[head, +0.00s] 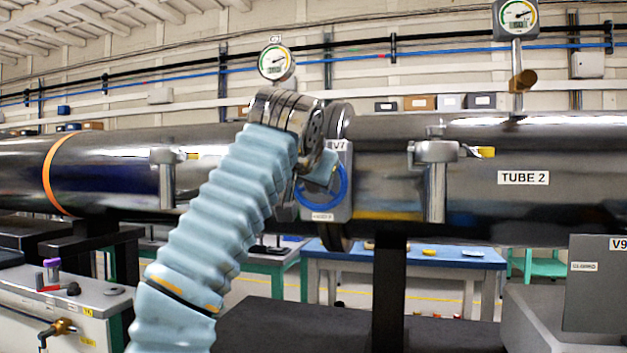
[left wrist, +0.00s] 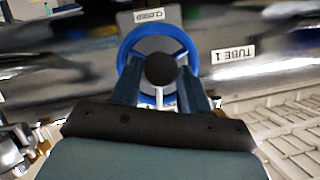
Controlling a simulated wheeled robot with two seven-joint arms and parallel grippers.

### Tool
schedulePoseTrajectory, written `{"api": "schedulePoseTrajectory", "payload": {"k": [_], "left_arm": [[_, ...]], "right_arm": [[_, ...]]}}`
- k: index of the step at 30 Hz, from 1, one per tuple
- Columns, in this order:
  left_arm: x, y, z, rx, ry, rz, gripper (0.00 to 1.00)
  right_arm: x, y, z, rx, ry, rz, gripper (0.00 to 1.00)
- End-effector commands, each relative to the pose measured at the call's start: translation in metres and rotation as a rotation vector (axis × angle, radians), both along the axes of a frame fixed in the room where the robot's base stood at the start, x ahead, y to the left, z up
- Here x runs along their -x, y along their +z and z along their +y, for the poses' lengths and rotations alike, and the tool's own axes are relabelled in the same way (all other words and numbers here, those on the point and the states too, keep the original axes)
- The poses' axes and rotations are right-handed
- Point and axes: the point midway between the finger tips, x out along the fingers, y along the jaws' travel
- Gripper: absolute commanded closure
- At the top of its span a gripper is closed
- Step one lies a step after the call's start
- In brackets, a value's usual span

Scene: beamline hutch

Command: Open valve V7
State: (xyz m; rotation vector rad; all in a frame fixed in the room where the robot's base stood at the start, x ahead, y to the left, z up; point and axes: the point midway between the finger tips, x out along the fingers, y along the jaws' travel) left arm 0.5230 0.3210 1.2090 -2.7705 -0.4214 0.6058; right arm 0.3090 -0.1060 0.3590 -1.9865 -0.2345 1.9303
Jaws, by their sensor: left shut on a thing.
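Valve V7 (head: 342,165) is a grey block on the large metal tube, with a "V7" label on top. Its blue handwheel (head: 344,188) faces me, partly hidden by my arm. In the left wrist view the picture is upside down, and the handwheel (left wrist: 184,40) shows as a blue ring round a dark hub (left wrist: 159,70). A small plate (left wrist: 152,15) beside it reads "CLOSED". My left gripper (left wrist: 160,88) is shut on the handwheel, its two fingers on either side of the hub. The gripper (head: 318,170) is mostly hidden behind my sleeved arm in the head view. My right gripper is not in view.
The tube marked "TUBE 2" (head: 523,178) runs right of the valve. Round gauges (head: 275,62) stand above the tube. A grey box marked "V9" (head: 595,290) is at lower right. A blue-topped table (head: 450,258) stands behind, under the tube.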

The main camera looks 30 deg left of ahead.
Motion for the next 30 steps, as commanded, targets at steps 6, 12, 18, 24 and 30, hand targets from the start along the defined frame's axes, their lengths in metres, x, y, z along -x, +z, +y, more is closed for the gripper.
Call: {"api": "schedulePoseTrajectory", "payload": {"k": [6,12,18,24,30], "left_arm": [[-0.0004,-0.0021,0.0005,0.094,0.0,-0.015,0.86],[-0.0004,-0.0023,0.0009,0.135,0.0,-0.025,0.86],[-0.0005,-0.0025,0.0007,0.145,0.001,-0.026,0.86],[-0.0005,-0.0026,0.0006,0.145,0.001,-0.026,0.86],[-0.0004,-0.002,0.0008,0.144,0.0,-0.028,0.34]], "right_arm": [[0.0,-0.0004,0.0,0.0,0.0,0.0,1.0],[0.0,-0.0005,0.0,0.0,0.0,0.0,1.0],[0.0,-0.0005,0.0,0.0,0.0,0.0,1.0],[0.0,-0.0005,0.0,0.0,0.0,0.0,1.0],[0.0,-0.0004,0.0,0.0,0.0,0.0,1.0]]}}
